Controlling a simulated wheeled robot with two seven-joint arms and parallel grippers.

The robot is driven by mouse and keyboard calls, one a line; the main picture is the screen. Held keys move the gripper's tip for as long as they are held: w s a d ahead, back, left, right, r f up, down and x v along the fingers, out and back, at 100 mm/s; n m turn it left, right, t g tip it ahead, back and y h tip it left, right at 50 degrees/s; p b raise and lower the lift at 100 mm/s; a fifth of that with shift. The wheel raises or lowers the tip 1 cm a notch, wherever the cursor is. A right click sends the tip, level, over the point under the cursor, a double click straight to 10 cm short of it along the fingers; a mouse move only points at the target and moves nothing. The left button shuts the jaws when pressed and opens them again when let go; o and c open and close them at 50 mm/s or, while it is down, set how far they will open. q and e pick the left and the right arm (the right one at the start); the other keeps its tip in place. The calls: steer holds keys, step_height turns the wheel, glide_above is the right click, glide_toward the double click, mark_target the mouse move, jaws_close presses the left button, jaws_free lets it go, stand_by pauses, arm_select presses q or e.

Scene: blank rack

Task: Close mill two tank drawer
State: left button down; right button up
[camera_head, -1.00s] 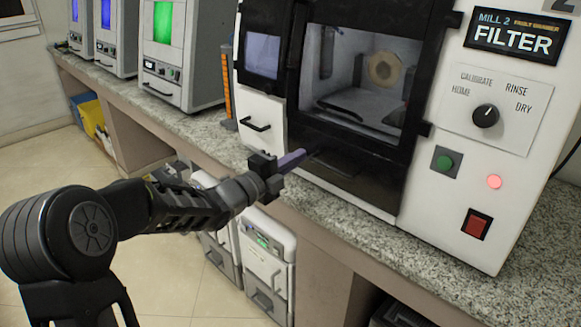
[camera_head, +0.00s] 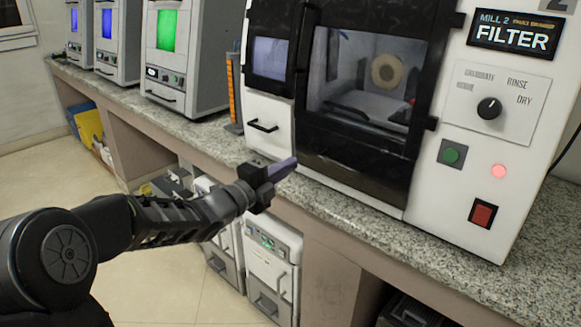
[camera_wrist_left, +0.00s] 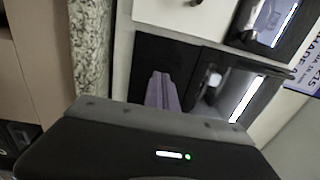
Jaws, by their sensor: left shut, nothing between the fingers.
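The mill two machine (camera_head: 455,160) is a white cabinet labelled "MILL 2 FILTER" on the counter. Its lower left front has a white drawer panel (camera_head: 268,140) with a black handle (camera_head: 263,126). The panel looks about flush with the cabinet, but I cannot tell for sure. In the left wrist view, a white panel with a dark handle (camera_wrist_left: 194,2) is at the top. My left gripper (camera_head: 283,168) is shut and empty, with purple fingers, just in front of and below the drawer. The fingers (camera_wrist_left: 162,90) show against a dark panel in the wrist view. My right gripper is out of view.
A black-framed glass door (camera_head: 365,90) is right of the drawer. An orange-marked cylinder (camera_head: 231,90) stands to its left, then machines with lit screens (camera_head: 167,35). The granite counter edge (camera_head: 350,215) runs below, with grey-white units (camera_head: 270,265) under it.

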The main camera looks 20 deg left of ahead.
arm_select(q)
steer(key=v, duration=0.8)
steer(key=shift+d+f, duration=0.1)
steer(key=shift+f, duration=0.05)
